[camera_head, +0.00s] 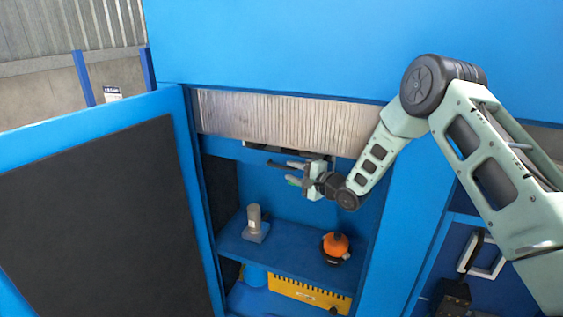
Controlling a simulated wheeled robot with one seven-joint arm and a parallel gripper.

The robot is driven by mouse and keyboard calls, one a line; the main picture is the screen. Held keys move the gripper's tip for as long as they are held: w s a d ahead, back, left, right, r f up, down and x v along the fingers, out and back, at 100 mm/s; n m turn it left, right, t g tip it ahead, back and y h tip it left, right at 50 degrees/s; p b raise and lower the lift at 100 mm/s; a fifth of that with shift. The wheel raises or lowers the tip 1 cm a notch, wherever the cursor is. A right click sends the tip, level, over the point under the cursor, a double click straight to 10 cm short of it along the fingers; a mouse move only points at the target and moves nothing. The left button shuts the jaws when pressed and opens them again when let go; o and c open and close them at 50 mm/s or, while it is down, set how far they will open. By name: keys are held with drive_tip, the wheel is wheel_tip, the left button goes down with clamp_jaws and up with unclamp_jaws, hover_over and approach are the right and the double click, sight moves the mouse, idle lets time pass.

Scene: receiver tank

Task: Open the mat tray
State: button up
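A narrow blue front (222,147) runs under a pale ribbed panel (290,122) in the blue cabinet. It looks like the mat tray, though I cannot be sure. A dark bar, perhaps its handle, shows along this front and is partly hidden by my gripper. My gripper (289,172) is in front of the cabinet opening, just below that bar, with its fingers pointing left. The two fingers are apart with a gap between them, and nothing shows between them. Whether a finger touches the bar cannot be told.
A blue door with a dark inner panel (95,215) stands open at the left. Inside, a blue shelf (285,255) holds a grey device (255,225) and an orange-and-black object (336,246). A yellow case (305,292) sits below. A dark-blue panel with a handle (484,258) is at right.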

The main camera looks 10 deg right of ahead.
sight(284, 168)
drive_tip(key=shift+p+x, duration=0.8)
drive_tip(key=shift+x, duration=1.95)
drive_tip(key=shift+c, duration=0.3)
clamp_jaws()
